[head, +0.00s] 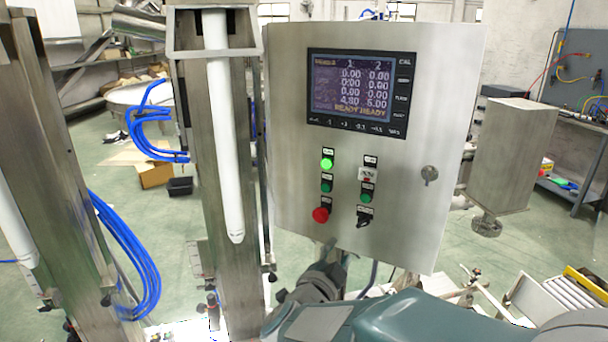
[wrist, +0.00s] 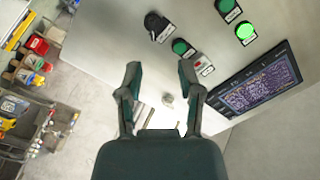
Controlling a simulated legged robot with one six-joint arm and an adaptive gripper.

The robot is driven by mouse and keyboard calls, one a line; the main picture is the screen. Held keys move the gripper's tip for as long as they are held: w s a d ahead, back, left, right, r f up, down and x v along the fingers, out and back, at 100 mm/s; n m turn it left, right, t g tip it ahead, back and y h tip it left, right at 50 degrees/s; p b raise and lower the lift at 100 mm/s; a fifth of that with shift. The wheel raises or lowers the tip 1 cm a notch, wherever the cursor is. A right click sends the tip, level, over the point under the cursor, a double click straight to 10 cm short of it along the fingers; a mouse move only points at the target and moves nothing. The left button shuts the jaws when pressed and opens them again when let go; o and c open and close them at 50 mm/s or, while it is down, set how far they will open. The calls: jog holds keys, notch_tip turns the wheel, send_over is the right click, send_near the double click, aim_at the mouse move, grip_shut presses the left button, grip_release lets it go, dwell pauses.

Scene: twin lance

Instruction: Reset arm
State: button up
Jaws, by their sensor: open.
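My gripper (wrist: 160,92) is in the wrist view with its two fingers spread apart and nothing between them. It faces the grey control panel (head: 400,195), whose face also shows in the wrist view (wrist: 145,30). In the head view my arm lies along the bottom, below the panel, and the fingers cannot be made out. The panel carries a lit green button (head: 327,163), a red button (head: 320,215), a black selector switch (head: 364,219) and a lit display (head: 350,88) with rows of numbers. The selector switch also shows in the wrist view (wrist: 156,24), above the fingers.
Two steel columns with white tubes (head: 222,150) stand left of the panel, with blue hoses (head: 130,255) beside them. A steel box (head: 513,155) is at the right. A roller conveyor (head: 575,295) is at lower right. Green floor lies open behind.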

jog(key=s+a+r+n+g+y, duration=0.2)
jog(key=s+r+n+y, duration=0.15)
jog(key=n+y, duration=0.6)
jog(key=s+d+f+n+g, duration=0.2)
jog(key=s+d+f+g, duration=0.1)
jog(key=s, duration=0.6)
jog(key=s+d+f+n+g+h, duration=0.1)
jog(key=s+d+f+n+g, duration=0.2)
jog(key=s, duration=0.7)
jog(key=d+g, duration=0.2)
jog(key=shift+d, duration=0.4)
jog(key=shift+f, duration=0.1)
dwell(0.4)
